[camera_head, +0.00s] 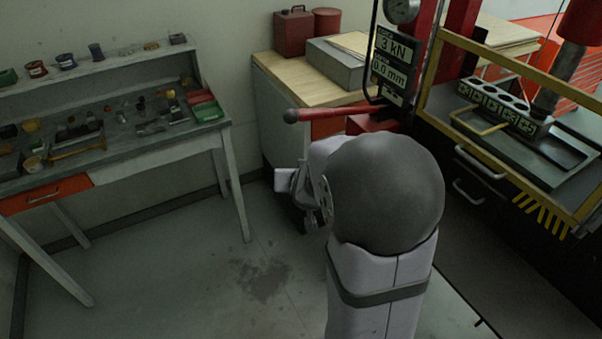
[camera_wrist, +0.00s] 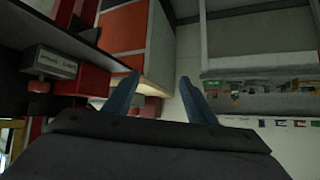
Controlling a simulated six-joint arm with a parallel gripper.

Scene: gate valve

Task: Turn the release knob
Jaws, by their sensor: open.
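My gripper (camera_wrist: 160,92) shows in the wrist view as two blue fingers, spread apart with nothing between them. In the camera_head view my arm hides the fingers; only the wrist parts show, beside the press's red lever. I cannot pick out the release knob for certain in either view. The red lever (camera_head: 335,113) with a dark ball end sticks out to the left from the press. In the wrist view a grey block with a pale label (camera_wrist: 55,66) sits at left, apart from the fingers; its text is too small to read.
The press frame (camera_head: 440,45) with a gauge (camera_head: 402,10) and a display reading 3 kN and 0.0 mm stands at right. A wooden-topped cabinet (camera_head: 290,80) is behind the lever. A cluttered workbench (camera_head: 110,140) stands at left. The floor (camera_head: 200,290) between is clear.

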